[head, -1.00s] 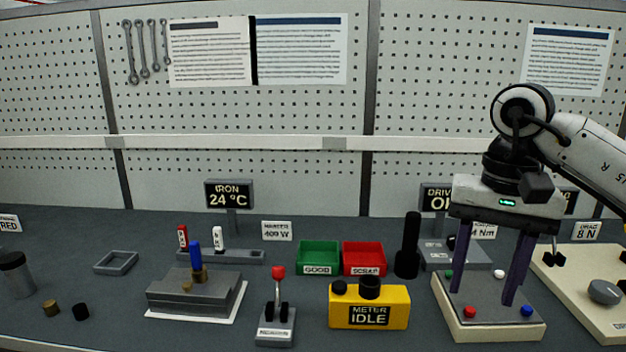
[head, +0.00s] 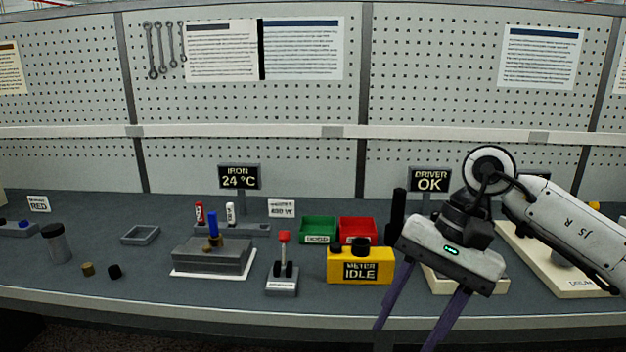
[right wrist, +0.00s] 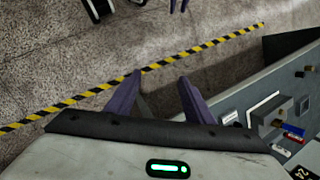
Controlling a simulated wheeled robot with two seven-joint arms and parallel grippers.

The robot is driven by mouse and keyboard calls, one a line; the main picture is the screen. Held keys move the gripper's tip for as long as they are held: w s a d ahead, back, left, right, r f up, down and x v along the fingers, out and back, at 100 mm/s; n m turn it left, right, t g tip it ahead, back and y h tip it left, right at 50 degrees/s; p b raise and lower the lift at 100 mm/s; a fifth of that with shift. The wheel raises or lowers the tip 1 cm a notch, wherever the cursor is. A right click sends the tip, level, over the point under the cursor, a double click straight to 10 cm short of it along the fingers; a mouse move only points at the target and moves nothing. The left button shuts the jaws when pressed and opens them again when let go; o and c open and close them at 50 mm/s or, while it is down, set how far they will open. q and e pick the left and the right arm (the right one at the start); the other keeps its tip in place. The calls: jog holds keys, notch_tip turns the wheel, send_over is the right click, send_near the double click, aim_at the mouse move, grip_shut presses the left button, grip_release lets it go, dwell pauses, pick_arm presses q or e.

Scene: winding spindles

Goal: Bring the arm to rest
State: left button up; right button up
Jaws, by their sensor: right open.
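My right gripper (head: 408,318) hangs in front of the bench's front edge at the right of the head view, its two purple fingers apart and pointing down. Nothing is between the fingers. In the right wrist view the open fingers (right wrist: 160,92) point out over the speckled floor, with the bench off to the right. My right arm comes in from the right and partly hides a cream board (head: 440,284) behind the gripper. My left gripper is not in view.
A yellow meter box (head: 345,272) reading IDLE stands left of my right gripper. Green (head: 319,227) and red (head: 372,227) bins sit behind it. A grey block (head: 205,259) and a red-knobbed lever (head: 283,283) are further left. A yellow-black floor stripe (right wrist: 85,95) crosses the floor.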

jog(key=s+a+r+m+t+y, duration=0.1)
jog(key=s+a+m+y, duration=0.1)
jog(key=a+m+y, duration=0.65)
jog(key=s+a+r+m+t+y, duration=0.1)
jog(key=s+a+m+y, duration=0.2)
jog(key=a+m+y, duration=0.6)
jog(key=w+d+f+m+t+h, duration=0.2)
jog(key=d+f+m+t+h, duration=0.3)
jog(key=m, duration=0.6)
jog(key=w+d+f+m+t+h, duration=0.2)
jog(key=d+f+m+t+h, duration=0.15)
jog(key=f+m+t, duration=0.55)
jog(key=w+d+f+m+t+h, duration=0.25)
jog(key=f+m+h, duration=0.25)
jog(key=m, duration=0.8)
jog(key=s+d+f+m+g+h, duration=0.2)
jog(key=s+d+f+m+g, duration=0.2)
jog(key=s+f, duration=0.5)
jog(key=s+d+f+m+g+h, duration=0.3)
jog(key=s+f+m, duration=0.6)
jog(key=f, duration=0.3)
jog(key=s+d+g, duration=0.1)
jog(key=d, duration=0.1)
jog(key=shift+d+h, duration=0.3)
